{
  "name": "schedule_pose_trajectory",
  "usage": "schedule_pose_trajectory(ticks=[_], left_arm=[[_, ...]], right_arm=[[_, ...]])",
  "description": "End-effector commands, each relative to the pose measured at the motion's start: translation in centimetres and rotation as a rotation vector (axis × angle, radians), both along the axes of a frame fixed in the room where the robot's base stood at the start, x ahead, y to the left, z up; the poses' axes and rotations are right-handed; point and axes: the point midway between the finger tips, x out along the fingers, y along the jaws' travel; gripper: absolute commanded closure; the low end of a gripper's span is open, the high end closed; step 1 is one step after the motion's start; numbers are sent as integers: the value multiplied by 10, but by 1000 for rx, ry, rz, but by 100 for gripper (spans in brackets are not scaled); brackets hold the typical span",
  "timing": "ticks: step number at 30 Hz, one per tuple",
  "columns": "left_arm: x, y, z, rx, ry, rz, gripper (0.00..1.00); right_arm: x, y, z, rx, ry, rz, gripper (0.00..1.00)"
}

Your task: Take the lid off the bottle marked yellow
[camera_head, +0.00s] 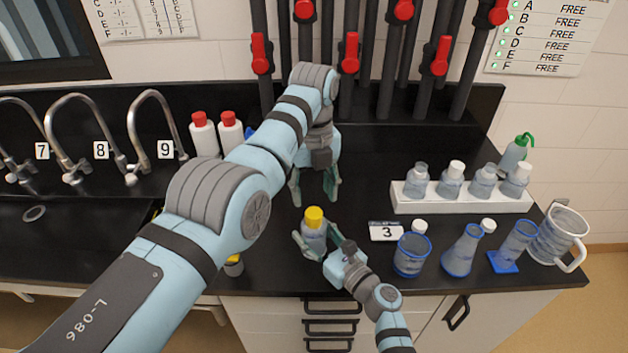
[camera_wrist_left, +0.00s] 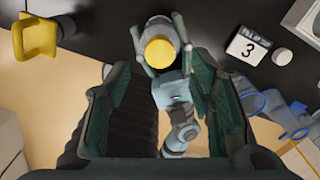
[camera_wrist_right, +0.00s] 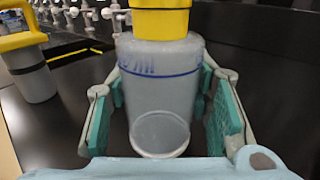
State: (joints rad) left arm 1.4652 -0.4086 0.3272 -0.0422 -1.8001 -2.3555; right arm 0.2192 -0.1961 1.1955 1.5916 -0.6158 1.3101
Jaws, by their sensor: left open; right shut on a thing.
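The bottle (camera_head: 314,236) is clear grey with a yellow lid (camera_head: 314,216), and stands upright near the bench's front edge. The lid is on the bottle. My right gripper (camera_wrist_right: 165,110) is shut on the bottle body, one finger on each side, below the lid. In the right wrist view the bottle (camera_wrist_right: 158,90) shows blue markings, with the lid cut off by the top edge. My left gripper (camera_head: 314,190) is open and empty, pointing down behind and above the bottle. In the left wrist view the yellow lid (camera_wrist_left: 159,53) lies between its spread fingers, farther off.
A card marked 3 (camera_head: 386,231), a blue-rimmed beaker (camera_head: 412,256), a flask (camera_head: 462,252), a cylinder (camera_head: 517,242) and a jug (camera_head: 558,236) stand right. A white rack (camera_head: 462,203) holds several bottles. A yellow-handled container (camera_wrist_left: 38,40) is at left. Red-capped bottles (camera_head: 204,136) stand behind.

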Motion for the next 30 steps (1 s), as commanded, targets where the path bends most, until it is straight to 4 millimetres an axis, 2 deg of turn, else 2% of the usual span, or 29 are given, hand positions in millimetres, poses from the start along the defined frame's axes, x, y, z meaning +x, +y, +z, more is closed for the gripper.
schedule_pose_trajectory(ticks=[3, 7, 11, 17, 26, 30], left_arm=[[0, 0, -25, 2, 5, 1, 51], [0, 0, -47, 1, 4, 2, 51], [0, 0, -56, 2, 1, 2, 51], [0, 0, -56, 2, 0, 3, 51], [0, 0, -56, 1, 0, 4, 99], [0, 0, -56, 1, 0, 41, 100]], right_arm=[[-1, 0, -2, -2, 4, 0, 100], [-1, 0, -2, -2, 5, 0, 100], [-1, 0, -3, -2, 5, 0, 100], [-1, 0, -3, -2, 5, 0, 100], [-1, 0, -3, -2, 5, 0, 100], [-1, 0, -3, -2, 5, 0, 100]])
